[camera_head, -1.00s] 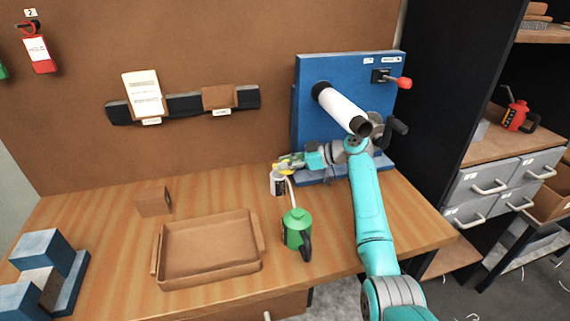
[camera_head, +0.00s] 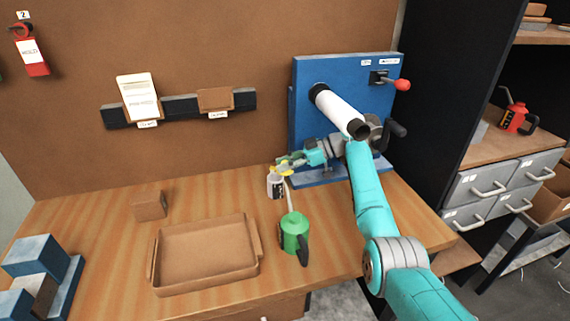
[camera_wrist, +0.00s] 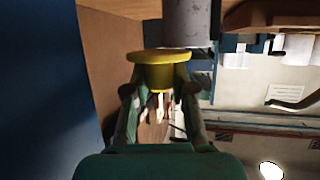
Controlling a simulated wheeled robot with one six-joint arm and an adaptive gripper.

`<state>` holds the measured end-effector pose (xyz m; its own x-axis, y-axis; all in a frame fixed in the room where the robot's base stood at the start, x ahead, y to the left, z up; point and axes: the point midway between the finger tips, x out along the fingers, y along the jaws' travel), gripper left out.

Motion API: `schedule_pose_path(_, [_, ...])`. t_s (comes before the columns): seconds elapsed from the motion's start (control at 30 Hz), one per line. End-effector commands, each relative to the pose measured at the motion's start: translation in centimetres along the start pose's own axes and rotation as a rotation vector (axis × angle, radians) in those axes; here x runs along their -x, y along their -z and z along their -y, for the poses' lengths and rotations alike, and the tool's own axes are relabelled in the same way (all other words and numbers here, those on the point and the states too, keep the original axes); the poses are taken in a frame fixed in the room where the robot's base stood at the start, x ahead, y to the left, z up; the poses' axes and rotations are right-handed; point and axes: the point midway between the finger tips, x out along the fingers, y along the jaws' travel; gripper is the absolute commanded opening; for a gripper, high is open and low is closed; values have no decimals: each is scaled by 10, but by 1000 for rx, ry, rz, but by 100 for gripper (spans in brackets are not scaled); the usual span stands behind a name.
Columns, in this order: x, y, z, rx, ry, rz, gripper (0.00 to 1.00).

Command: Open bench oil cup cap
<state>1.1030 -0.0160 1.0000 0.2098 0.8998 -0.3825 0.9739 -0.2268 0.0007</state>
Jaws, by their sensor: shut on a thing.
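The bench oil cup (camera_head: 275,186) is a small white cup with a dark label, standing on the wood bench just left of the blue machine panel. Its yellow cap (camera_head: 283,170) is at its top; the cap also fills the middle of the wrist view (camera_wrist: 160,57). My gripper (camera_head: 287,163) reaches in from the right at the cup's top. Its fingers (camera_wrist: 160,92) are shut on the yellow cap. The fingers partly hide the join of cap and cup, so I cannot tell how far the cap is raised.
A green oil can (camera_head: 294,234) stands close in front of the cup, its spout rising near it. A brown tray (camera_head: 155,262) and small brown block (camera_head: 149,206) lie left. The blue panel (camera_head: 310,75) with its white roller (camera_head: 342,112) stands behind and right.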

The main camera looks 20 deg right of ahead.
Motion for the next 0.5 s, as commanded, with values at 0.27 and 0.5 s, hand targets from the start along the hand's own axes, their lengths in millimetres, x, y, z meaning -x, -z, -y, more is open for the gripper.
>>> schedule_pose_path(0.27, [-1,-1,0,-2,0,1,49])
schedule_pose_path(0.5, [0,-1,0,-1,-1,1,51])
